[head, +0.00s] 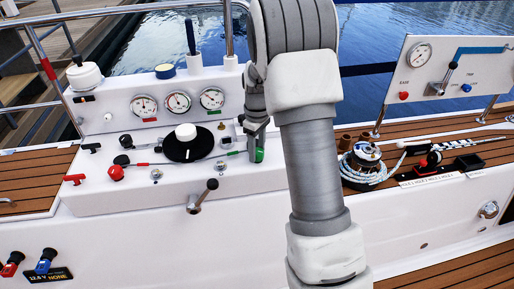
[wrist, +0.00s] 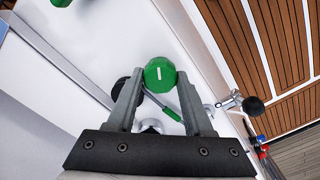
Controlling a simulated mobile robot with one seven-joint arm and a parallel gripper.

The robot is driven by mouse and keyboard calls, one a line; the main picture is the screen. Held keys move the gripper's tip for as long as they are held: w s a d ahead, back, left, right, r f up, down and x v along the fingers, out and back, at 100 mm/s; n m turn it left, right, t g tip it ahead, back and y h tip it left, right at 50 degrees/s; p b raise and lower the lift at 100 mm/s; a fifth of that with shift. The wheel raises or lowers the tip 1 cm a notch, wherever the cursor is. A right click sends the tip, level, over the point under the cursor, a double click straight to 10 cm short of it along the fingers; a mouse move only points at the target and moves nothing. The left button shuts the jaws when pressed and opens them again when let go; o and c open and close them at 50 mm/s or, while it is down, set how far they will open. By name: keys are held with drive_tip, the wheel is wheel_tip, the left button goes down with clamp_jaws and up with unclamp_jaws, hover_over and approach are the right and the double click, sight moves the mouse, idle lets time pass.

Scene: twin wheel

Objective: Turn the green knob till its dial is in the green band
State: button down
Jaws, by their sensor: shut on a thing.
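The green knob (wrist: 160,74), with a white line on its face, sits between the two fingers of my gripper (wrist: 160,80) in the wrist view. The white line runs nearly up and down there. In the head view my gripper (head: 256,146) points down at the right of the white console, shut on the green knob (head: 260,155), which is partly hidden. The round dial with a green label (head: 212,98) stands on the console's raised back, rightmost of three. Its needle and band are too small to read surely.
A winch (head: 367,160) stands right of my arm.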

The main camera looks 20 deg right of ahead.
sight(258, 151)
drive_tip(key=m+p, duration=0.4)
drive_tip(key=m, duration=0.2)
drive_tip(key=shift+r+m, duration=0.1)
drive_tip(key=shift+m, duration=0.3)
drive_tip(key=m+p, duration=0.2)
drive_tip(key=m, duration=0.4)
drive_tip(key=shift+d+p, duration=0.1)
drive_tip(key=shift+p, duration=0.2)
drive_tip(key=shift+m, duration=0.4)
drive_tip(key=shift+c, duration=1.5)
unclamp_jaws()
wheel_tip(258, 151, up, 17)
drive_tip(key=p, duration=0.3)
drive_tip(key=shift+p, duration=0.35)
